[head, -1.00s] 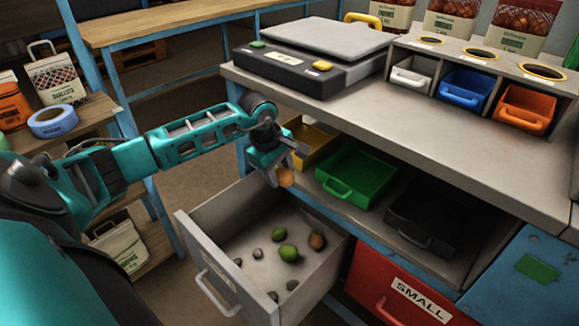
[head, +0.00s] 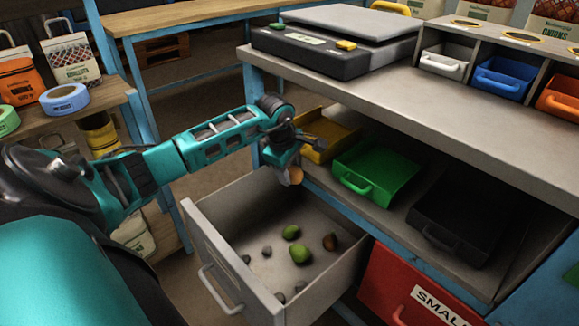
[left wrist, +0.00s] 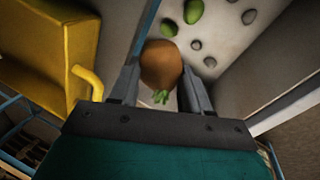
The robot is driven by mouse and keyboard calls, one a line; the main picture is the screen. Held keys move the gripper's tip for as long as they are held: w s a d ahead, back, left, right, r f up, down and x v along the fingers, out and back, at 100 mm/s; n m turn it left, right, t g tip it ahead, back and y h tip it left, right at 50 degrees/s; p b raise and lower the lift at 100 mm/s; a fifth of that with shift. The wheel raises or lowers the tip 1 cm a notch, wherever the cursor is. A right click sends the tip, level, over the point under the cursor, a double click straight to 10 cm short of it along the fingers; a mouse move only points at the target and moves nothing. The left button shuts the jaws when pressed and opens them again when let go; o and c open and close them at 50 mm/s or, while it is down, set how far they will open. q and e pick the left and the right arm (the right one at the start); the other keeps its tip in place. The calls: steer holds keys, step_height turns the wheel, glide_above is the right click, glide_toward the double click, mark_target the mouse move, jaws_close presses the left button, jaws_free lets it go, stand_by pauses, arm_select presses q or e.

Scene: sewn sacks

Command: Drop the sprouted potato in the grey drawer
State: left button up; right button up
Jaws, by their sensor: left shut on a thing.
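My left gripper (head: 292,174) is shut on the sprouted potato (left wrist: 161,66), a brown tuber with a green sprout in the left wrist view. In the head view the potato (head: 296,176) shows small at the fingertips, above the back part of the open grey drawer (head: 215,248). In the left wrist view the drawer's inside lies beyond the fingers. My right gripper is not in view.
A shelf above the drawer's back holds a yellow tray (head: 325,137), a green tray (head: 375,172) and a black tray (head: 450,222). A red drawer (head: 395,285) marked SMALL is to the right. A scale (head: 335,50) stands on the bench top (head: 460,110).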

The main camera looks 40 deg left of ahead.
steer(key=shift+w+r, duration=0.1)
arm_select(q)
steer(key=o, duration=1.1)
steer(key=shift+o, duration=0.2)
steer(key=shift+r, duration=0.1)
steer(key=p+v, duration=0.3)
steer(key=v, duration=0.9)
steer(key=shift+r, duration=0.4)
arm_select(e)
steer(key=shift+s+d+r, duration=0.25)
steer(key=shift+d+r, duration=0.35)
arm_select(q)
steer(key=shift+s, duration=0.1)
